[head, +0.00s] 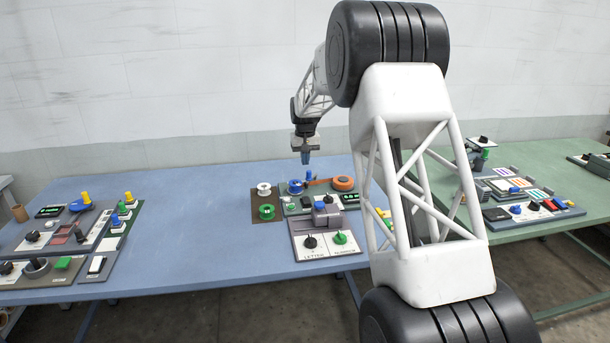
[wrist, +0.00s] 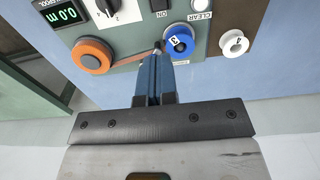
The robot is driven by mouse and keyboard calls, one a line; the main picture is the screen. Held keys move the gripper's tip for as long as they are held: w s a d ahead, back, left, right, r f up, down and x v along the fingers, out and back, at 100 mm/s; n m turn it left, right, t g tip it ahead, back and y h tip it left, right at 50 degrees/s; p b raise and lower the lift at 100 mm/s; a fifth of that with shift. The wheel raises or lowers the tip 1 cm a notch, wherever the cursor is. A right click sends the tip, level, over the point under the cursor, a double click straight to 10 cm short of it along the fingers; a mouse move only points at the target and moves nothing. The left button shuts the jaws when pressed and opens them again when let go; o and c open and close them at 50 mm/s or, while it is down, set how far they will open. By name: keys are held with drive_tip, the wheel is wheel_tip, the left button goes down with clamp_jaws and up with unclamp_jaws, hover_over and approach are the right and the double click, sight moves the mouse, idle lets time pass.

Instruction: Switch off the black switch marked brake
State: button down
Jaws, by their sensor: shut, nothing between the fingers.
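My gripper (head: 306,158) is shut and empty, its blue fingers pointing down above the grey-green spool panel (head: 292,206) on the blue table. In the wrist view the fingertips (wrist: 157,48) are close together beside the blue spool (wrist: 180,41), over or near a thin brownish strip running toward the orange spool (wrist: 92,56). Whether they touch anything, I cannot tell. A black switch (wrist: 159,5) with ON printed beside it is cut by the top edge of the wrist view. No brake label is readable in either view, so I cannot confirm which switch is the brake.
A CLEAR button (wrist: 200,5), a black knob (wrist: 105,5) and a green display (wrist: 62,12) share the spool panel. A white spool (wrist: 233,43) stands beside it. A LETTER panel (head: 324,240) sits in front. The middle of the blue table (head: 195,220) is clear.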

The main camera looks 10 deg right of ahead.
sight(305, 197)
wheel_tip(305, 197, down, 14)
drive_tip(key=shift+r, duration=0.15)
idle(0.6)
idle(0.3)
